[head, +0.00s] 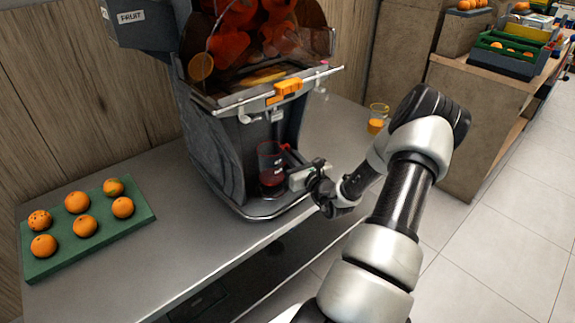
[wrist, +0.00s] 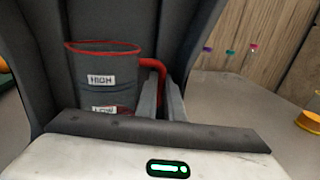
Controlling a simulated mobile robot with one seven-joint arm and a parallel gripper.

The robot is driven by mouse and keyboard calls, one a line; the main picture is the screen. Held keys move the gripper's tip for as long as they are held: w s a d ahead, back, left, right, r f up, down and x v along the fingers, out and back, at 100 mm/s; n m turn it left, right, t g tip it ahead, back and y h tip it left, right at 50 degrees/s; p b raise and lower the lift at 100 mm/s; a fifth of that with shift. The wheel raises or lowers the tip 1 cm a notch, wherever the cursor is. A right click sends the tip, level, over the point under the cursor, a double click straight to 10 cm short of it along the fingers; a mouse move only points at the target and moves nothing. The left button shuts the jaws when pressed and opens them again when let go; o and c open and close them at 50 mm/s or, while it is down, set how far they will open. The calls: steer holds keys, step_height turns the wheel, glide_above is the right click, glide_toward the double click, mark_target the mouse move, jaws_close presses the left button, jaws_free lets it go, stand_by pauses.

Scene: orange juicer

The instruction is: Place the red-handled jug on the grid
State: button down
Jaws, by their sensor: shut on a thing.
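The red-handled jug (head: 271,167) stands upright at the foot of the juicer, under its spout. It is clear with a red rim, and its lower part looks red in the head view. In the wrist view the jug (wrist: 102,75) shows HIGH and LOW labels, with its red handle (wrist: 153,64) on the right. My gripper (head: 291,165) reaches in from the right and is shut on the handle; in the wrist view its fingers (wrist: 162,100) are at the handle. The grid is hidden beneath the jug or too dark to make out; I cannot tell whether the jug touches it.
The juicer (head: 215,135) rises close behind and around the jug. A green tray of oranges (head: 148,213) lies at the left of the counter. Another jug with orange juice (head: 376,126) stands to the right. The counter between tray and juicer is clear.

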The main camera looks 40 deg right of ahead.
step_height(320, 180, down, 4)
steer(key=shift+w+f+b, duration=0.1)
steer(key=shift+w+b, duration=0.05)
steer(key=shift+b, duration=0.75)
steer(key=c, duration=2.2)
jaws_free()
